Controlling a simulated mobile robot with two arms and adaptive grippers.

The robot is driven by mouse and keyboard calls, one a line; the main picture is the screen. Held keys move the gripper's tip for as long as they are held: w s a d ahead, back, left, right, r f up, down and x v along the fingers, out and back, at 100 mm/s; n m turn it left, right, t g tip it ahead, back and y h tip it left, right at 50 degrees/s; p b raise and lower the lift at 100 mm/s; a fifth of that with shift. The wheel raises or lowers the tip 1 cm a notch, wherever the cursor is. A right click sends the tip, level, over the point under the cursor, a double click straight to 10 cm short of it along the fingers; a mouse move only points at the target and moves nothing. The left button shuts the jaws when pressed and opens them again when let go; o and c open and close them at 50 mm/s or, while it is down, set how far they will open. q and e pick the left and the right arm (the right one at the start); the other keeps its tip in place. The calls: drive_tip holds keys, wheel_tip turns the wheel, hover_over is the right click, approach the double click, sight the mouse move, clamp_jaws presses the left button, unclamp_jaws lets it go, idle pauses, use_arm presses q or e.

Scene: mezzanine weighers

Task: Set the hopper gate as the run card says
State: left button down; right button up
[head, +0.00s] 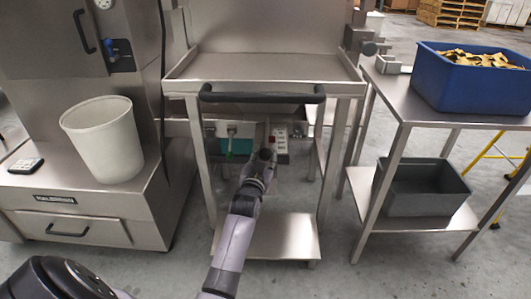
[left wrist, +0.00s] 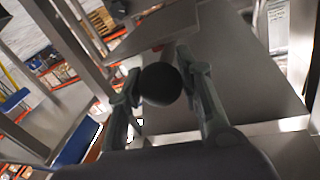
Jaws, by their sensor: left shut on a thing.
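My left gripper (head: 262,158) reaches in under the steel tray of the middle stand. In the left wrist view its two fingers (left wrist: 159,78) are shut around a round black knob (left wrist: 161,85), one finger on each side. The knob looks like a handle end. The gripper mostly hides it in the head view, and its lever cannot be made out. A small white panel with a red part (head: 281,139) is just right of the gripper. I cannot read any setting or run card. My right gripper is not in view.
The stand's tray (head: 270,68) has a black bar handle (head: 262,94) above my arm. A white bin (head: 104,139) stands on the left machine's ledge. A blue crate of brown pieces (head: 472,82) and a grey crate (head: 420,188) are on the right table. The lower shelf (head: 285,238) is clear.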

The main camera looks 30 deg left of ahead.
use_arm(q)
drive_tip(key=c, duration=1.1)
unclamp_jaws()
drive_tip(key=v, duration=1.2)
drive_tip(key=shift+d, duration=0.1)
